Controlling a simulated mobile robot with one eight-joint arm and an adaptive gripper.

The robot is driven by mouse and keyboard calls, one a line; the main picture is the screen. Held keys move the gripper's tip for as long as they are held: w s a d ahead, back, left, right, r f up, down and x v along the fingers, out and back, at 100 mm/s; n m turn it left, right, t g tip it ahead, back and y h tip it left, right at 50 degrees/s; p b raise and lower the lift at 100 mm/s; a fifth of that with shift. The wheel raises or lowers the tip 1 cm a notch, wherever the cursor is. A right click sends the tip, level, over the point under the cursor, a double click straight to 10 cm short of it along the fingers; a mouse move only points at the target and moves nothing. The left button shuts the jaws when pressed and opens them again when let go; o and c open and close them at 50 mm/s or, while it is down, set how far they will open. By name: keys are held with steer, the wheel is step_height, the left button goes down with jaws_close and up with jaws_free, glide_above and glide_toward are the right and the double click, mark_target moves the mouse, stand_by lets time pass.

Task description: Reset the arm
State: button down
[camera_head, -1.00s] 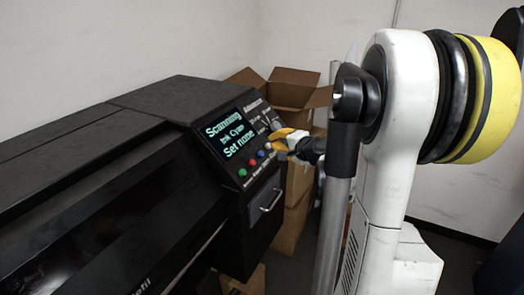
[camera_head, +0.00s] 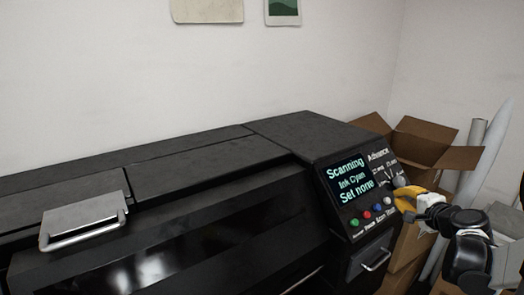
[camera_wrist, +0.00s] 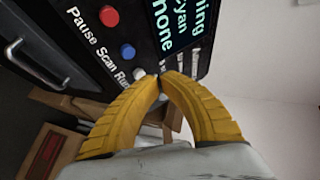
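My gripper (camera_head: 411,198) has yellow fingers and is in front of the right side of the black printer's control panel. In the wrist view my gripper (camera_wrist: 160,78) has its fingertips together, with nothing seen between them. The tips are close to the panel, beside the white button (camera_wrist: 140,73); I cannot tell whether they touch it. The panel screen (camera_head: 350,185) reads "Scanning", "Ink Cyan" and "Set none". Green, red, blue and white buttons lie below the screen.
The long black printer (camera_head: 210,165) fills the left and middle. A silver-handled hatch (camera_head: 84,222) is on its left part. Open cardboard boxes (camera_head: 425,140) and pale rolls (camera_head: 490,150) stand to the right, behind my gripper. A white wall is behind.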

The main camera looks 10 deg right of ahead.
steer(key=a+f+n+b, duration=0.1)
steer(key=a, duration=0.3)
steer(key=a+f+n+g+y+b, duration=0.1)
steer(key=a, duration=0.3)
steer(key=a+f+n+y+b, duration=0.1)
steer(key=a+n+b, duration=0.1)
steer(key=a, duration=0.2)
steer(key=shift+a+f+g, duration=0.1)
steer(key=shift+f+g, duration=0.05)
steer(key=shift+g, duration=0.15)
steer(key=s+a+f+n+g+y+b, duration=0.15)
steer(key=s+a+f+n+b, duration=0.3)
steer(key=a, duration=0.45)
steer(key=s+a+f+n+g+b, duration=0.35)
steer(key=s+a, duration=0.25)
steer(key=a, duration=0.4)
steer(key=s+a+f+n+h+b, duration=0.1)
steer(key=s+a+f+n, duration=0.3)
steer(key=s, duration=0.5)
step_height(320, 180, down, 3)
steer(key=shift+r+n+g+b, duration=0.1)
steer(key=shift+n+g+b, duration=0.2)
steer(key=shift+n+b, duration=0.65)
